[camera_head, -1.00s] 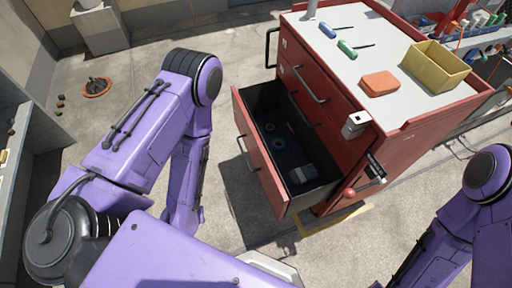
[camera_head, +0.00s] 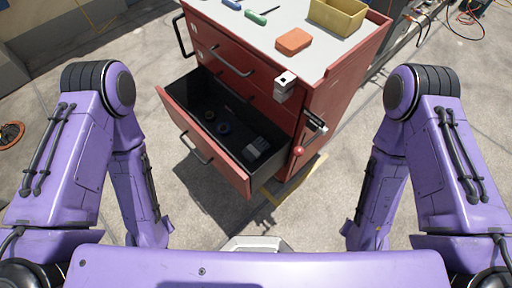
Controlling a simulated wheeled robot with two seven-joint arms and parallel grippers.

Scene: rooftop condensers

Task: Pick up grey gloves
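A small grey item (camera_head: 256,148) lies in the open lower drawer (camera_head: 203,152) of the red cabinet, near the drawer's right end. It may be the grey gloves, but it is too small to tell for sure. Two small ring-like items, one dark grey (camera_head: 209,115) and one blue (camera_head: 223,128), lie to its left in the same drawer. Both my arms hang bent at the sides of the view. Neither gripper shows; the forearms run down behind my body's front edge.
The red cabinet (camera_head: 335,112) stands ahead; its open drawer juts toward me. On its top are an orange block (camera_head: 294,41), a yellow bin (camera_head: 338,15) and a green-handled tool (camera_head: 256,17). An orange dish (camera_head: 10,134) lies at far left. The concrete floor either side is mostly clear.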

